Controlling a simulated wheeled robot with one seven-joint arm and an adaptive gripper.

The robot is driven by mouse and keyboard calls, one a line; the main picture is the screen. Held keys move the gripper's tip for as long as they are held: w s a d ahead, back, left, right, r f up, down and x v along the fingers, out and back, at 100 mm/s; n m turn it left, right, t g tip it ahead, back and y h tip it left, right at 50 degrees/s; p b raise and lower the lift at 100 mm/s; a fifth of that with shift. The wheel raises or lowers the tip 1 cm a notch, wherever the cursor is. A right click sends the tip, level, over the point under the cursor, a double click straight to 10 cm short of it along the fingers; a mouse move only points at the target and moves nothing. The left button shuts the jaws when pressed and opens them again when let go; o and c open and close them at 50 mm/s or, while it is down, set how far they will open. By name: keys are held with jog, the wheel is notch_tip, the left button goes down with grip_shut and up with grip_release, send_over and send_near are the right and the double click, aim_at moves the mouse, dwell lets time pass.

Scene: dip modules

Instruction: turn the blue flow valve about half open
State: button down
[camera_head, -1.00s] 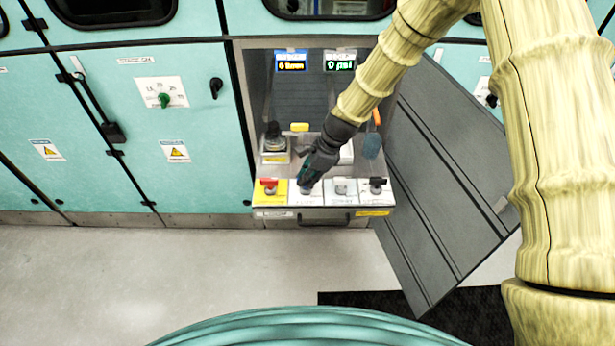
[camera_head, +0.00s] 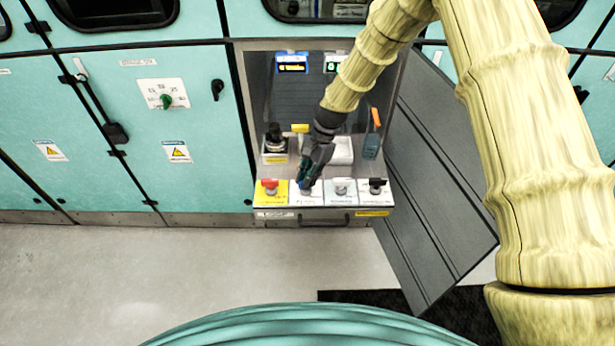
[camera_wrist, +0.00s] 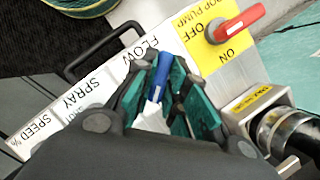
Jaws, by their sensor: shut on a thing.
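The blue flow valve (camera_wrist: 158,75) sits on the white FLOW plate in the wrist view, with its blue handle between my gripper's green-padded fingers. My gripper (camera_wrist: 163,88) is shut on this handle. In the head view my gripper (camera_head: 306,183) reaches down to the second plate from the left on the panel's front ledge and hides most of the valve. The handle points roughly toward the panel's front edge, slightly slanted in the wrist view. Its exact turn angle is hard to tell.
A red pump switch (camera_wrist: 240,22) on a yellow plate is close beside the valve. A grey knob (camera_head: 341,187) and a black knob (camera_head: 376,186) stand to the right in the head view. A black joystick-like control (camera_head: 274,135) is behind. An open grey door (camera_head: 430,190) hangs at right.

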jog(key=shift+n, duration=0.6)
jog(key=c, duration=1.4)
grip_release()
jog(key=shift+c, duration=0.2)
jog(key=v, duration=1.2)
jog(key=shift+w, duration=0.15)
jog(key=shift+a, duration=0.1)
